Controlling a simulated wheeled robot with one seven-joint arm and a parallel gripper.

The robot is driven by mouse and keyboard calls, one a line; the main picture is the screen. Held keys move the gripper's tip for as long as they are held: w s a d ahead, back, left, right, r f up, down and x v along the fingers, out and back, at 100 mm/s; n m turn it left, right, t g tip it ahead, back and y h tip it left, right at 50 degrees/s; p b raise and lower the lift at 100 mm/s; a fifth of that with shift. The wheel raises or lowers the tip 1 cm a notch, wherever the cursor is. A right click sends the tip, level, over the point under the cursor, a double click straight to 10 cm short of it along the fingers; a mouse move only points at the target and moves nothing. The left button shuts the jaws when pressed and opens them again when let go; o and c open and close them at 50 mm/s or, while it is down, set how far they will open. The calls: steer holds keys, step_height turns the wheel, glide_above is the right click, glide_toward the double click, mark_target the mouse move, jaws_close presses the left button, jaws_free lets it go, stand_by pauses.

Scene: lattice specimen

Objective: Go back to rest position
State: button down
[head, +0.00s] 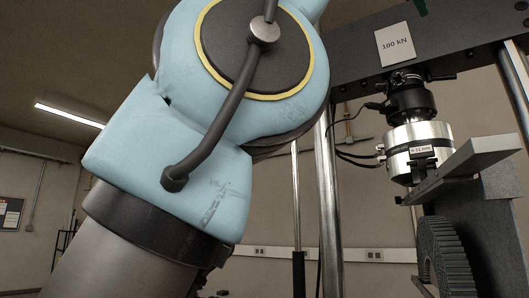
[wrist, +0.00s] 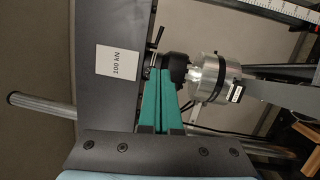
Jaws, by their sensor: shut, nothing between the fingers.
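My gripper (wrist: 162,76) shows in the wrist view as two green fingers lying close together, shut and empty. In that picture its tips are near the black fitting beside the silver load cell (wrist: 214,78); I cannot tell the gap in depth. In the head view, my blue arm fills the left and middle, and my gripper cannot be made out clearly. The load cell (head: 419,146) hangs there below the dark crosshead (head: 358,58).
The crosshead carries a white "100 kN" label (head: 394,44). A steel column (head: 328,200) stands close to the right of my arm. A grey bracket (head: 478,160) and a dark ribbed wheel (head: 446,258) are at the right. Cables run beside the load cell.

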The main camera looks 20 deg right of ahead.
steer(key=w+d+f+m+t+y, duration=0.1)
steer(key=w+d+f+m+y, duration=0.15)
steer(key=w+f, duration=0.8)
steer(key=w+d+f+m+y, duration=0.1)
steer(key=w+f+y, duration=0.3)
steer(key=w+f, duration=0.65)
steer(key=w+a+f+m+y, duration=0.1)
steer(key=w+a+f+y, duration=0.1)
steer(key=w+a+f, duration=0.6)
steer(key=w+a+f+m+y, duration=0.1)
steer(key=w+a+f+y, duration=0.25)
steer(key=w+f, duration=0.75)
steer(key=w+a+f+m+g+y, duration=0.1)
steer(key=w+a+f+g+y, duration=0.2)
steer(key=a+f, duration=1.9)
steer(key=s+a+f+g+y, duration=0.2)
steer(key=s+a+f+g, duration=0.2)
steer(key=s+a+f, duration=1.3)
steer(key=shift+s+a+f+m+g, duration=0.2)
steer(key=shift+a+f+m+g, duration=0.3)
steer(key=shift+a, duration=0.75)
steer(key=shift+f, duration=0.1)
